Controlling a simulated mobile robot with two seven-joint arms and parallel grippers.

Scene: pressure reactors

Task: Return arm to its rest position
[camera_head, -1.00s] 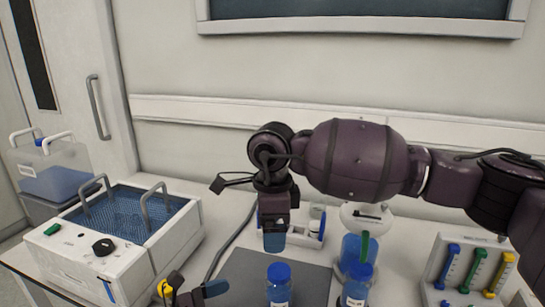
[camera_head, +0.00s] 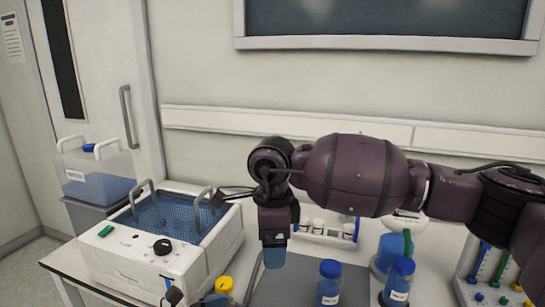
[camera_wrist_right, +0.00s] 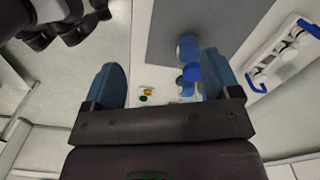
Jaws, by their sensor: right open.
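My right arm (camera_head: 355,175) reaches in from the right across the head view, with its gripper (camera_head: 274,257) pointing down above the bench. In the right wrist view, the blue fingers of this gripper (camera_wrist_right: 161,62) are spread wide with nothing held. A bottle with a blue cap (camera_wrist_right: 191,73) shows beyond the fingers, near the right one. My left gripper (camera_head: 198,300) is only partly in the head view at the bottom edge, so its jaw state is unclear.
A white water bath (camera_head: 135,262) with raised handles stands left. A white rack (camera_head: 325,237) is behind my right gripper; a dark mat (camera_head: 290,290) lies below.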

